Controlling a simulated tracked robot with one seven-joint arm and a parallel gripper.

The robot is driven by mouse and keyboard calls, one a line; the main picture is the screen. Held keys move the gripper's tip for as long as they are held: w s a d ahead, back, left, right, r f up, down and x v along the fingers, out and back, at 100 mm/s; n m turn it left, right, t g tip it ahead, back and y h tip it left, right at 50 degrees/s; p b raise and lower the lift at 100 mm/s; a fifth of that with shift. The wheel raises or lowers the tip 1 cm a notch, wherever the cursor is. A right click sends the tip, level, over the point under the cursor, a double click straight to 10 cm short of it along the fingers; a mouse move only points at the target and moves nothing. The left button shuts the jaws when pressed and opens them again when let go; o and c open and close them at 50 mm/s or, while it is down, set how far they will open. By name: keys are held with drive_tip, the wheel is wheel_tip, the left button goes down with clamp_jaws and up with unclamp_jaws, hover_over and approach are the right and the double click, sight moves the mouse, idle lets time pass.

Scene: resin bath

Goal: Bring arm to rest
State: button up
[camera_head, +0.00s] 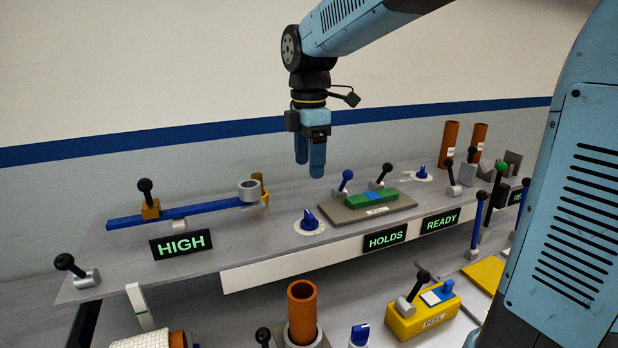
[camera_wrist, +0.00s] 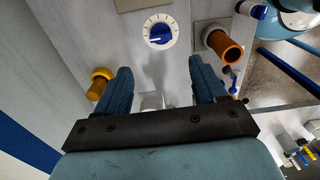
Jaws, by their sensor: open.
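My gripper (camera_head: 310,158) hangs from my blue arm, pointing down above the raised grey shelf in the head view. In the wrist view my gripper (camera_wrist: 160,88) shows two blue fingers spread apart, with nothing held between them. In the head view its fingertips are over the shelf, near a blue dial knob (camera_head: 309,219) and a green block on a grey plate (camera_head: 348,213). The gripper looks apart from both, but its exact height is hard to tell.
Below stand an orange tube (camera_head: 302,310) and a yellow box (camera_head: 422,317). Air above the shelf's left is clear.

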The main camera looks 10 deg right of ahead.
drive_tip(key=shift+r, duration=0.55)
drive_tip(key=s+d+f+m+t, duration=0.3)
drive_tip(key=s+d+m+t, duration=0.2)
drive_tip(key=s+d+m, duration=1.1)
drive_tip(key=shift+s+d+f+m+t, duration=0.25)
drive_tip(key=shift+s+m, duration=0.55)
drive_tip(key=shift+m, duration=1.9)
drive_tip(key=shift+r, duration=0.1)
